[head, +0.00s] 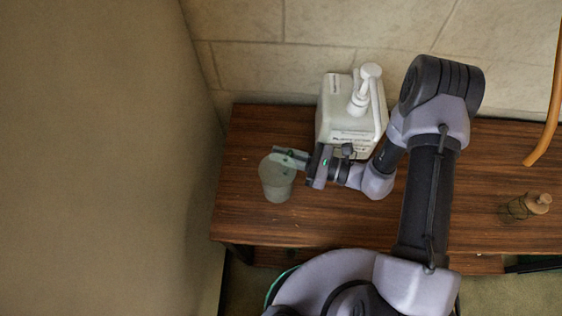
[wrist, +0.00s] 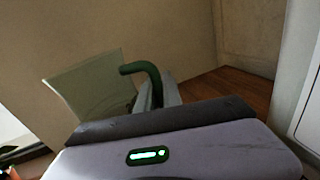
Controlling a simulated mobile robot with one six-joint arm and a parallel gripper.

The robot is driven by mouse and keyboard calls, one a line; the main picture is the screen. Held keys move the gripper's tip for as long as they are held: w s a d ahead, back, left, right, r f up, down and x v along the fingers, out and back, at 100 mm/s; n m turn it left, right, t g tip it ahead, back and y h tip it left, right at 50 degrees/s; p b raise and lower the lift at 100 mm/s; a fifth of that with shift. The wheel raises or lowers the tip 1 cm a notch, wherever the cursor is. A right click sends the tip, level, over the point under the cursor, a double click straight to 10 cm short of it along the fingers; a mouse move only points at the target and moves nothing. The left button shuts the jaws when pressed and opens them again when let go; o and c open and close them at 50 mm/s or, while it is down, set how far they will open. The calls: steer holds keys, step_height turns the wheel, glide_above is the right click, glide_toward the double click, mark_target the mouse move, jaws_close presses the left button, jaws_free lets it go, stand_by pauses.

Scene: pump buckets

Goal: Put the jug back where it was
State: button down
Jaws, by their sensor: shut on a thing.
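The jug (head: 276,184) is a translucent pale green vessel with a dark green handle. In the head view it is upright at the left part of the wooden table, and I cannot tell whether its base touches the top. My gripper (head: 292,158) comes from the right and is shut on the jug's handle. The wrist view shows the jug's clear wall (wrist: 92,90) and the curved green handle (wrist: 146,74) between the fingers. The fingertips are partly hidden there by the gripper body.
A large white pump container (head: 338,108) stands behind my wrist, near the wall. A small glass bottle with a tan stopper (head: 538,203) is at the right. The wooden table (head: 240,195) has bare room left and in front of the jug. An orange curved piece (head: 548,125) hangs at the right edge.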

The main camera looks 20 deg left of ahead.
steer(key=shift+w+a+f+b, duration=0.1)
steer(key=shift+f+b, duration=0.75)
steer(key=shift+f, duration=0.9)
steer(key=shift+f, duration=0.2)
steer(key=c, duration=1.5)
jaws_free()
